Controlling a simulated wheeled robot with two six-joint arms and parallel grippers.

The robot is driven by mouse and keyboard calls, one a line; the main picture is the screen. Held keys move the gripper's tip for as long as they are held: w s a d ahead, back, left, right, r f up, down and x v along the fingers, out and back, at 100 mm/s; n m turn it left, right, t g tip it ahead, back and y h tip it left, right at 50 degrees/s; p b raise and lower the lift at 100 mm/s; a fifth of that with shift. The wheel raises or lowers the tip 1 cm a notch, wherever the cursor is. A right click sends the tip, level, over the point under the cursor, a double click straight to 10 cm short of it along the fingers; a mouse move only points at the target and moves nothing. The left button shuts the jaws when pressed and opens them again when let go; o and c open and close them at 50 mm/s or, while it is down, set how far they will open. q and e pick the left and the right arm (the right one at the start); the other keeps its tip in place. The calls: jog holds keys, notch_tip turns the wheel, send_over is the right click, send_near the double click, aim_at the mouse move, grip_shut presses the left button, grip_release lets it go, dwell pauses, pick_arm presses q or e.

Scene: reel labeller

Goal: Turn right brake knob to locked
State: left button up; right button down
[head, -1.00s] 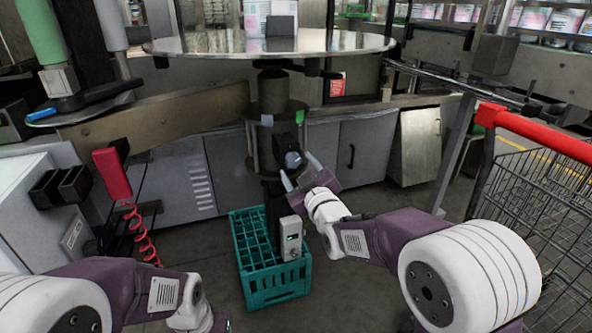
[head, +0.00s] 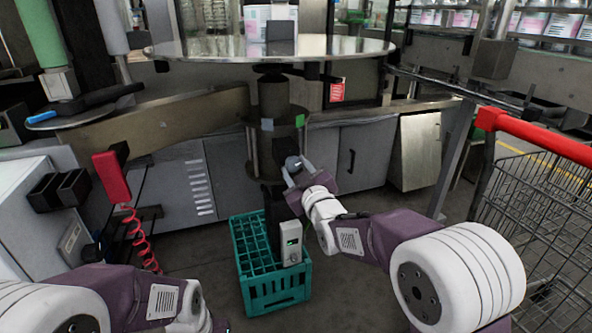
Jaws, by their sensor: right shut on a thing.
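The grey brake knob (head: 291,162) sits on the front of the dark central column (head: 268,150), below the round steel table. My right gripper (head: 297,171) reaches it from the lower right, with its fingers on either side of the knob, shut on it. The fingers hide part of the knob, and I cannot read any lock marking. My left arm is at the lower left; its gripper fingers are not visible.
A teal crate (head: 275,297) stands on the floor under the column, close to a grey box with a green display (head: 290,242). The round steel table (head: 350,46) overhangs above. A red-handled wire cart (head: 545,215) is at the right. A red handset (head: 111,178) hangs at the left.

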jog(key=m, duration=0.4)
jog(key=shift+f+b, duration=0.1)
jog(key=shift+b, duration=0.2)
jog(key=m, duration=0.4)
jog(key=shift+m+b, duration=0.3)
jog(key=m, duration=0.4)
jog(key=shift+m+b, duration=0.3)
jog(key=m, duration=0.4)
jog(key=m+b, duration=0.1)
jog(key=m, duration=1.2)
jog(key=shift+m+b, duration=0.3)
jog(key=shift+m, duration=2.4)
